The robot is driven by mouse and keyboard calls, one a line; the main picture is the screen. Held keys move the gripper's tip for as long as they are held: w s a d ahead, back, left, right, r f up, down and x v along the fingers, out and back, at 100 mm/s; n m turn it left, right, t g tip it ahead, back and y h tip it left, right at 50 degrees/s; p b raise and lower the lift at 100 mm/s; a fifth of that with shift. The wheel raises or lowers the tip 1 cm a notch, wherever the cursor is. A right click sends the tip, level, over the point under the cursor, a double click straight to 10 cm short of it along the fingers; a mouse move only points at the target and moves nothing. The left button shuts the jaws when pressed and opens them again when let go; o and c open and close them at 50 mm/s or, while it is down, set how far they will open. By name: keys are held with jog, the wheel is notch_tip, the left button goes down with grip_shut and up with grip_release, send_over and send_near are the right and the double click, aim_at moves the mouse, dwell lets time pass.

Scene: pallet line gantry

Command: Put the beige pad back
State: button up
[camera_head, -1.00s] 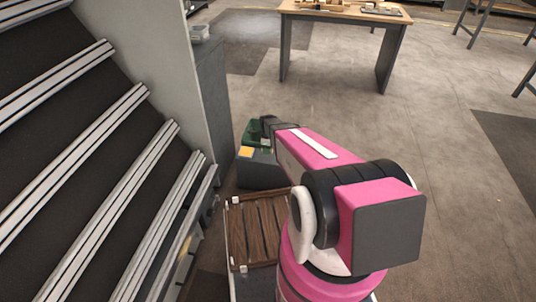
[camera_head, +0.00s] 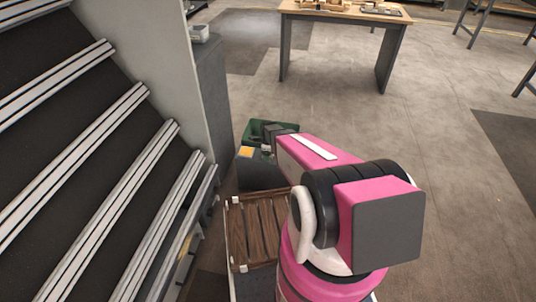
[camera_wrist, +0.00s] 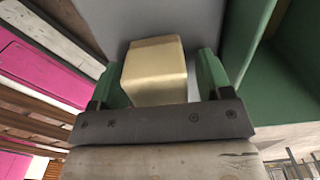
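The beige pad (camera_wrist: 155,75) is a pale block between the two green fingers of my gripper (camera_wrist: 160,80) in the wrist view. Its near end is hidden behind the gripper's dark palm bar. The pad is close beside the left finger, and a narrow dark gap seems to show by the right finger. I cannot tell whether the fingers press on it. In the head view my gripper (camera_head: 268,148) is small and partly hidden by my arm, by the green bin (camera_head: 253,128) and a dark grey box.
A slatted wooden deck (camera_head: 255,230) is nearer. A grey cabinet (camera_head: 210,100) with a light tray (camera_head: 199,33) stands at left, by a sloped rack (camera_head: 80,150). A wooden table (camera_head: 345,14) stands beyond open floor.

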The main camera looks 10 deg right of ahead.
notch_tip(320, 180, up, 12)
jog(key=shift+s+r, duration=0.1)
jog(key=shift+r, duration=0.1)
jog(key=s+r+n, duration=1.5)
jog(key=s+n, duration=0.5)
jog(key=n, duration=0.2)
jog(key=shift+r+n, duration=0.15)
jog(key=shift+n, duration=0.15)
dwell(0.4)
